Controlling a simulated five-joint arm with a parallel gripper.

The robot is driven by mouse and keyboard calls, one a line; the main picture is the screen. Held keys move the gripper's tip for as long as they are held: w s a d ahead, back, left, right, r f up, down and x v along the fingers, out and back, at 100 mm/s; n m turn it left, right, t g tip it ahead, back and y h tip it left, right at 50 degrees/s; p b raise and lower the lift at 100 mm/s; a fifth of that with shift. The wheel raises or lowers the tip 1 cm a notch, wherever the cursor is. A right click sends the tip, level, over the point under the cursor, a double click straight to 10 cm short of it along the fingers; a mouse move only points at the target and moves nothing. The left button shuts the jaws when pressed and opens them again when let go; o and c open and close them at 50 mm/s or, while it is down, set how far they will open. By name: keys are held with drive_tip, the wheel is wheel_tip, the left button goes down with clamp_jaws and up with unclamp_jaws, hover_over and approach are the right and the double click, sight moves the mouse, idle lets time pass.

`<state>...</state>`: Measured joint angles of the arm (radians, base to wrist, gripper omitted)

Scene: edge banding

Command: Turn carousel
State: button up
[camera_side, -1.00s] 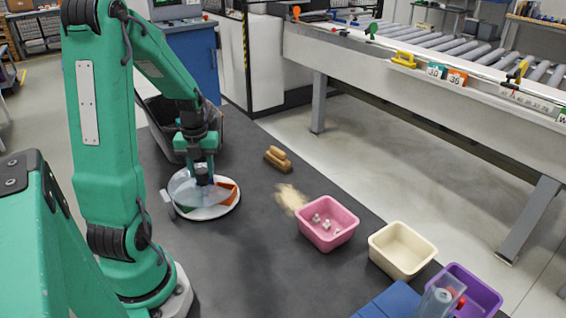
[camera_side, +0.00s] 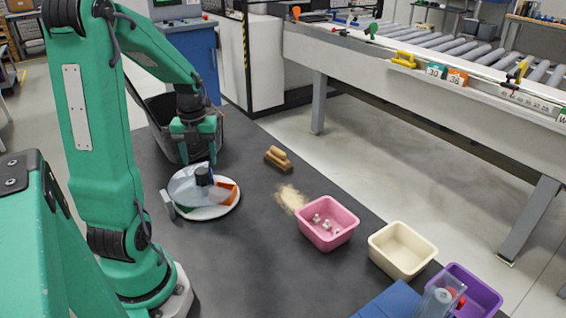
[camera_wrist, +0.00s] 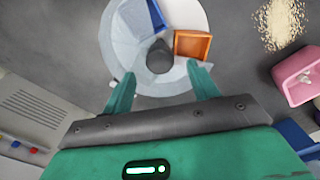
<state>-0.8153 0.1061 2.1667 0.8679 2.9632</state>
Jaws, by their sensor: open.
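The carousel (camera_side: 222,209) is a round white turntable on the dark mat with a clear cover and a dark knob (camera_side: 204,176) on top. An orange compartment (camera_side: 228,192) shows at its right side. In the wrist view the carousel (camera_wrist: 186,84) is ahead, with the dark knob (camera_wrist: 160,57) near its centre and the orange compartment (camera_wrist: 192,45) beside it. My gripper (camera_side: 198,164) is above and a little behind the knob, apart from it. In the wrist view the two green fingers of my gripper (camera_wrist: 160,78) are spread, with nothing between the tips.
A dark bin (camera_side: 165,135) stands behind the carousel. A wooden brush (camera_side: 278,158) and a pile of shavings (camera_side: 291,198) lie to the right. Pink (camera_side: 328,238), cream (camera_side: 402,272) and purple (camera_side: 485,290) tubs line the mat's right side. The mat before the carousel is clear.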

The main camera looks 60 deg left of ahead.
drive_tip(key=shift+r, duration=1.8)
drive_tip(key=shift+c, duration=0.5)
drive_tip(key=shift+w+n, duration=0.15)
drive_tip(key=shift+n, duration=0.15)
drive_tip(key=c, duration=1.1)
drive_tip(key=shift+w+f+n, duration=0.1)
drive_tip(key=shift+w+n, duration=0.05)
drive_tip(key=shift+n, duration=0.15)
clamp_jaws()
drive_tip(key=w+f+n, duration=0.1)
drive_tip(key=w+n, duration=0.3)
drive_tip(key=n, duration=0.6)
drive_tip(key=w+a+f+n+g+h, duration=0.1)
drive_tip(key=w+n, duration=0.4)
drive_tip(key=n, duration=0.6)
drive_tip(key=w+f+n+g, duration=0.1)
drive_tip(key=w+n, duration=0.3)
drive_tip(key=n, duration=0.6)
drive_tip(key=shift+w+a+f+n+h, duration=0.15)
drive_tip(key=shift+w+f+n+h, duration=0.2)
drive_tip(key=shift+f, duration=0.3)
